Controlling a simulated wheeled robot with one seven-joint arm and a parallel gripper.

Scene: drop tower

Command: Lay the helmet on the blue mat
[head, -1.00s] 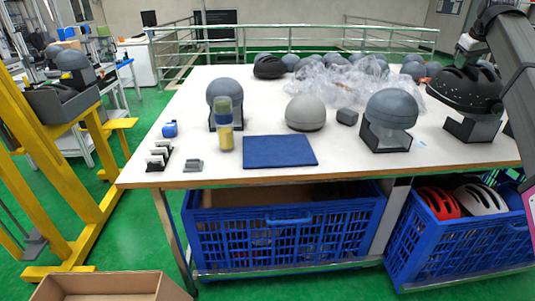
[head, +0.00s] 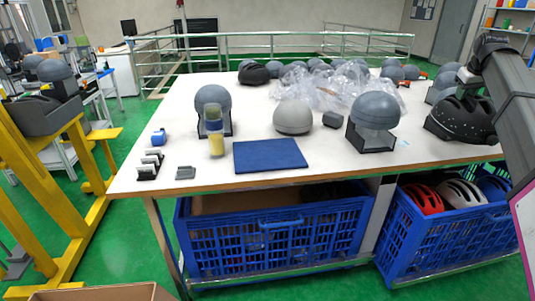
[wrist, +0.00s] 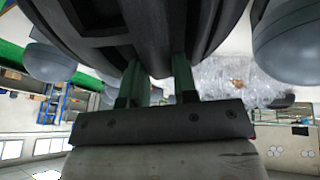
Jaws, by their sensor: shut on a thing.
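The black helmet (head: 463,118) is at the right of the table in the head view, dome up, with small pale dots on it. It also fills the top of the wrist view (wrist: 140,25). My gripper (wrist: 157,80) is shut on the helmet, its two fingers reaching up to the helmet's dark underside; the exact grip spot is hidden. In the head view the helmet is in front of a grey headform (head: 442,87); whether it touches the table is unclear. The blue mat (head: 270,155) lies flat and bare near the table's front edge, left of the helmet.
Between helmet and mat stands a grey headform (head: 374,108) on a black stand. A pale dome (head: 293,118) and a small dark block (head: 331,120) sit behind the mat. A yellow-blue bottle (head: 215,133) stands left of it. Crumpled clear plastic (head: 322,88) lies farther back.

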